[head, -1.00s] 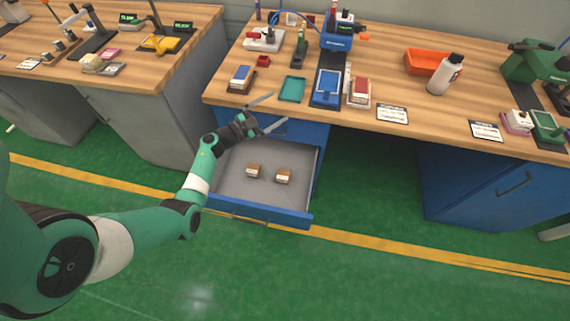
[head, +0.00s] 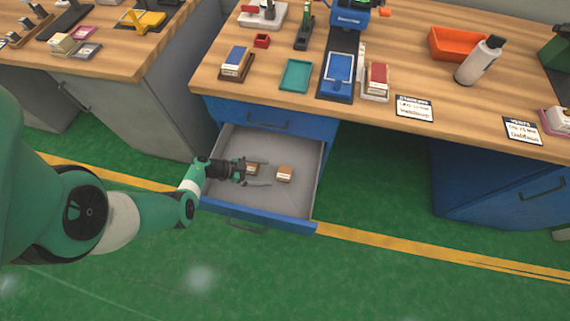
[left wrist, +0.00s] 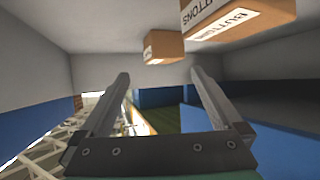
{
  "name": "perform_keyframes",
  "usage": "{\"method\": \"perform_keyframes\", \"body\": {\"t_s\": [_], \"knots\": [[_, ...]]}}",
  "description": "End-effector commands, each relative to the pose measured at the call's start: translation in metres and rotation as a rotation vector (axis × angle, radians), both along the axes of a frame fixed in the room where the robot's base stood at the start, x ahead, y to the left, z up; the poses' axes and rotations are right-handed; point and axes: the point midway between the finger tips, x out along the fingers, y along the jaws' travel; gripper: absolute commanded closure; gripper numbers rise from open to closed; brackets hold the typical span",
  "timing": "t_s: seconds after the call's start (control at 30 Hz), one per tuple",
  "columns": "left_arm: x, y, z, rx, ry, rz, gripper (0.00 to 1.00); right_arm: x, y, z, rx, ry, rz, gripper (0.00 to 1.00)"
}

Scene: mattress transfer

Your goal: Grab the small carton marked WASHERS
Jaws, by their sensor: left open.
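Two small brown cartons lie in the open drawer (head: 300,205): a left one (head: 251,169), partly behind my gripper, and a right one (head: 285,173). Their print is too small to read in the head view. My left gripper (head: 264,174) is open and empty at the drawer, its fingers pointing right toward the cartons. In the left wrist view, which looks upside down, the open fingers (left wrist: 160,76) show below a larger carton (left wrist: 225,18) whose label seems to read BUTTONS, and a smaller carton (left wrist: 163,47) with an unreadable label. I cannot see WASHERS. My right gripper is out of view.
The drawer's blue front (head: 258,216) and grey walls surround the cartons. The wooden worktop (head: 300,105) above holds a teal tray (head: 296,75), a blue tray (head: 339,73), an orange bin (head: 457,44) and a white bottle (head: 480,61). The drawer's right part is bare.

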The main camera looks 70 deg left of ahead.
Motion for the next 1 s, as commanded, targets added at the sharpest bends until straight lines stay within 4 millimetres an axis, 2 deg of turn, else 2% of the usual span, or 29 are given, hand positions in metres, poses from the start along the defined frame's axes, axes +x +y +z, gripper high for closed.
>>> {"method": "perform_keyframes", "body": {"t_s": [0.03, 0.1, 0.2, 0.37, 0.6, 0.7, 0.97, 1.0], "knots": [[0.01, -0.003, -0.011, 0.002, -0.002, -0.006, 0.0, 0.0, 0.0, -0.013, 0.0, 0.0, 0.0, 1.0], [0.02, -0.004, -0.017, 0.003, -0.001, -0.004, 0.0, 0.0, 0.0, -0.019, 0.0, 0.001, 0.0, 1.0], [0.029, -0.006, -0.018, 0.003, -0.002, -0.002, 0.0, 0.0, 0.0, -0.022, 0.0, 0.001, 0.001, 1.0], [0.032, -0.006, -0.019, 0.003, -0.002, 0.0, 0.0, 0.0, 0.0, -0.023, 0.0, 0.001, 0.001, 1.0], [0.066, -0.013, -0.043, 0.006, -0.003, -0.005, 0.0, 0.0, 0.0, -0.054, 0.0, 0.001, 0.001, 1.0], [0.077, -0.016, -0.047, 0.005, -0.002, -0.002, 0.0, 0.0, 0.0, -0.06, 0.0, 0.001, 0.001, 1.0], [0.08, -0.016, -0.044, 0.004, -0.002, 0.001, 0.0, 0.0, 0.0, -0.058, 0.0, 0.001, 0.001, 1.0], [0.08, -0.016, -0.044, 0.004, -0.002, 0.001, 0.07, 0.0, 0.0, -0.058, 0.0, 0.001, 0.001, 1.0]]}}
